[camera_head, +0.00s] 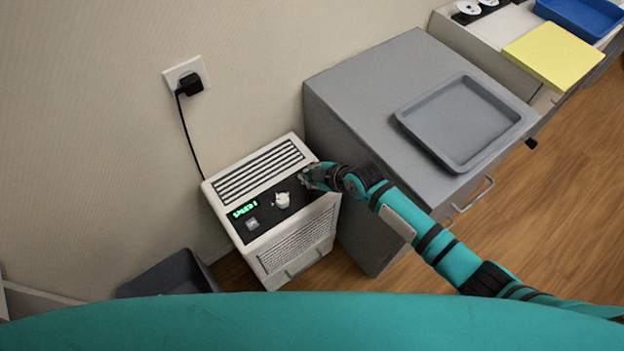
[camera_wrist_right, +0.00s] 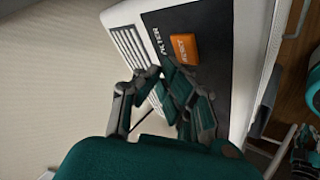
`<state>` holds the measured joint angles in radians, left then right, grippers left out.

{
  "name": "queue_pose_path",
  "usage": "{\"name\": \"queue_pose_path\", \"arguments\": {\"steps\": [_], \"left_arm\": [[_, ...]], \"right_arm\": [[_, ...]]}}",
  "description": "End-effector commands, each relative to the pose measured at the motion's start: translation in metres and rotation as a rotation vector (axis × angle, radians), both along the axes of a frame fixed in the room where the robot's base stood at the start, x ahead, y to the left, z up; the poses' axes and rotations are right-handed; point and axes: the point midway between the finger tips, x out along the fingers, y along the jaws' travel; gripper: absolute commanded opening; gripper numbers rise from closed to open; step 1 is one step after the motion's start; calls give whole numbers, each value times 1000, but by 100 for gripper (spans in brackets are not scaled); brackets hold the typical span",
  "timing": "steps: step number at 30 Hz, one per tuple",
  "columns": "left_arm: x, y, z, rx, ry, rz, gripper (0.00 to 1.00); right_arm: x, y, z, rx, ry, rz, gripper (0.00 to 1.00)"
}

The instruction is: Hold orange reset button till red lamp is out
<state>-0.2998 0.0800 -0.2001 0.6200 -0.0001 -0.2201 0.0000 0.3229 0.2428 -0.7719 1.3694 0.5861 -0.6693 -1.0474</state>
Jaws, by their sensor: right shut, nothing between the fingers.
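The white appliance (camera_head: 215,190) has a black control panel (camera_head: 262,206) on its top. In the right wrist view, the orange reset button (camera_wrist_right: 184,48) lies on that panel (camera_wrist_right: 222,62), beside the word FILTER. My right gripper (camera_head: 312,178) is over the right end of the panel and hides the button in the head view. In the right wrist view, my right gripper's fingertips (camera_wrist_right: 163,72) are shut and empty, close to the button's near edge. I cannot tell whether they touch it. No red lamp shows in either view.
The panel also carries a pale knob (camera_head: 282,200), a small switch (camera_head: 252,223) and a green display (camera_head: 243,210) reading SPEED 1. A grey cabinet (camera_head: 375,70) with a tray (camera_head: 465,120) stands close on the right. A dark bin (camera_head: 170,275) is at the left.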

Motion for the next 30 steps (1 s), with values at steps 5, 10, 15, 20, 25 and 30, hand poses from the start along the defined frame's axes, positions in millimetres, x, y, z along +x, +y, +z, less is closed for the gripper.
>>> {"name": "queue_pose_path", "arguments": {"steps": [5,10,15,20,25,30], "left_arm": [[0,0,19,0,0,0,0],[0,0,34,0,0,0,0],[0,0,44,0,0,0,0],[0,0,42,0,0,0,0],[0,0,42,0,0,0,0],[0,0,42,0,0,0,0]], "right_arm": [[0,0,21,0,-1,0,0],[0,0,38,0,-1,-1,0],[0,0,49,0,-1,1,0],[0,0,48,0,0,0,0],[0,0,48,0,0,0,0],[0,0,48,0,-1,-1,0]]}}
